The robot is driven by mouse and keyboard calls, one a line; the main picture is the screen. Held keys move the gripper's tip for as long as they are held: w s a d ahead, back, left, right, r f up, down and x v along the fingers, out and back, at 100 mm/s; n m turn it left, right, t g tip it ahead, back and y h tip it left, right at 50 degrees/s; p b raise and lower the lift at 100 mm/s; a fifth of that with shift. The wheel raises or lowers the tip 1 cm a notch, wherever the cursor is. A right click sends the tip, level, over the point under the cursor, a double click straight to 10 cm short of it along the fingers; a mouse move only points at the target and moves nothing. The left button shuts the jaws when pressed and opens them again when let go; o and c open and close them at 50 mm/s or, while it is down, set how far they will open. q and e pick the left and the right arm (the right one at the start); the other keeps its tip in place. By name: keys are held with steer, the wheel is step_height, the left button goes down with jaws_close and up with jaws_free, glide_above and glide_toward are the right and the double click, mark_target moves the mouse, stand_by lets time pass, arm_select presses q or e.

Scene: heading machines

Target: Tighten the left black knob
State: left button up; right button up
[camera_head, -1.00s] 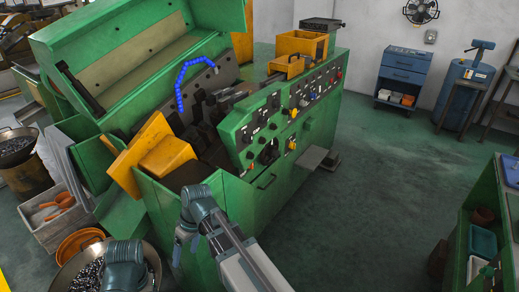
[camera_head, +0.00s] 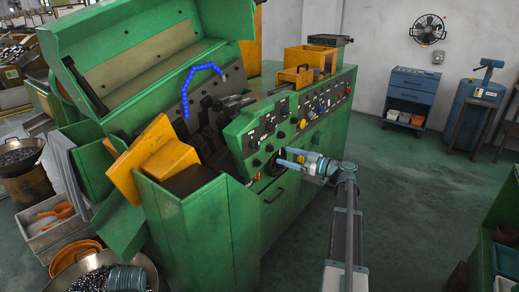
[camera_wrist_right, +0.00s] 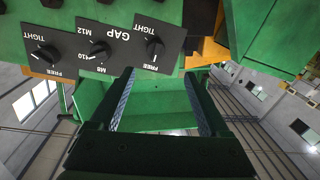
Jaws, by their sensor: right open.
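The green heading machine carries black label plates with black knobs on its slanted panel; in the head view the leftmost plate (camera_head: 253,139) is small. In the upside-down right wrist view, one black knob (camera_wrist_right: 155,47) sits on a TIGHT/FREE plate at picture right, a GAP knob (camera_wrist_right: 98,48) is in the middle, and another TIGHT/FREE knob (camera_wrist_right: 46,54) is at picture left. My right gripper (camera_head: 281,157) is open and empty before the panel; its fingertips (camera_wrist_right: 158,75) appear just below the picture-right knob, apart from it. My left gripper is out of view.
An orange chute (camera_head: 150,160) and green housing stand left of the panel. Yellow bins (camera_head: 300,65) sit on the machine top. A pan of metal parts (camera_head: 95,268) is at lower left. The floor (camera_head: 410,200) to the right is clear.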

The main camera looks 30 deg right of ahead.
mark_target(255, 144)
steer(key=x, duration=1.3)
steer(key=shift+w+d+r, duration=0.25)
steer(key=shift+w+r, duration=0.05)
steer(key=shift+r, duration=0.05)
steer(key=shift+c, duration=0.3)
jaws_close()
